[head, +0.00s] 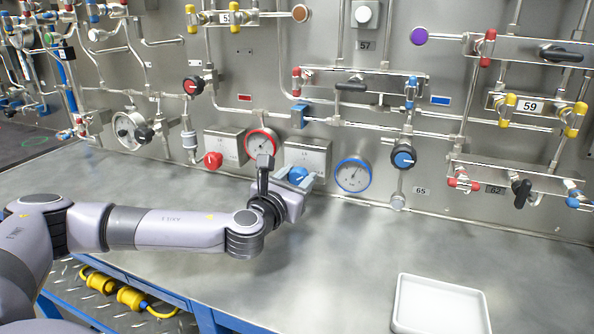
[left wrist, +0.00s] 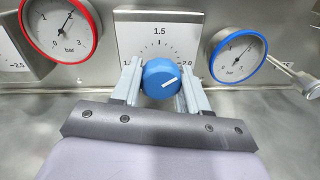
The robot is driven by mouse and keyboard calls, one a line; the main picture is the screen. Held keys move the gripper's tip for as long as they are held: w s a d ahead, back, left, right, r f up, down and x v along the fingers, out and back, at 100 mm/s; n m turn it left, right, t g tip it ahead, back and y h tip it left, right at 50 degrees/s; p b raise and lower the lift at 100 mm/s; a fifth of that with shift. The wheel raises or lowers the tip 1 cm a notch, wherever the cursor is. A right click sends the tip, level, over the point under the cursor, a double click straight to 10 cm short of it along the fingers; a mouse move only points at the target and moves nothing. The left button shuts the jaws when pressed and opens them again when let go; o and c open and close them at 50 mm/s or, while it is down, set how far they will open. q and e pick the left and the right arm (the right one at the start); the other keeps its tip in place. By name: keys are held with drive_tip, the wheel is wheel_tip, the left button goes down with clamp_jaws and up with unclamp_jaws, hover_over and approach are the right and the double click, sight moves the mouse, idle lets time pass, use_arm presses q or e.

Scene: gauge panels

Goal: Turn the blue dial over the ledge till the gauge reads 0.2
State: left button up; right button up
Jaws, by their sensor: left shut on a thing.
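The blue dial (head: 298,174) sits on a white scale plate (head: 306,155) low on the panel, just over the steel ledge (head: 440,250). In the left wrist view the dial (left wrist: 161,76) stands between the fingers of my left gripper (left wrist: 161,88), which is shut on it. Its white mark points right and slightly up. My left gripper (head: 296,182) also shows in the head view. The blue-rimmed gauge (head: 353,175) is right of the dial. In the left wrist view the needle of this gauge (left wrist: 236,56) points up and right; its exact reading is too small to tell.
Left of the dial are a red-rimmed gauge (head: 262,144) and a red dial (head: 213,160). A blue-and-black knob (head: 403,156) sits up to the right. A white tray (head: 440,305) lies on the ledge at front right. The ledge between is clear.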

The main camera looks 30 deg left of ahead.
use_arm(q)
drive_tip(key=shift+m, duration=0.3)
drive_tip(key=o, duration=1)
drive_tip(key=shift+o, duration=0.2)
drive_tip(key=shift+s, duration=0.1)
drive_tip(key=shift+s+d, duration=0.2)
drive_tip(key=shift+s, duration=0.95)
drive_tip(key=shift+s+d, duration=0.2)
drive_tip(key=shift+s, duration=0.95)
drive_tip(key=shift+s+d, duration=0.2)
drive_tip(key=shift+s, duration=0.95)
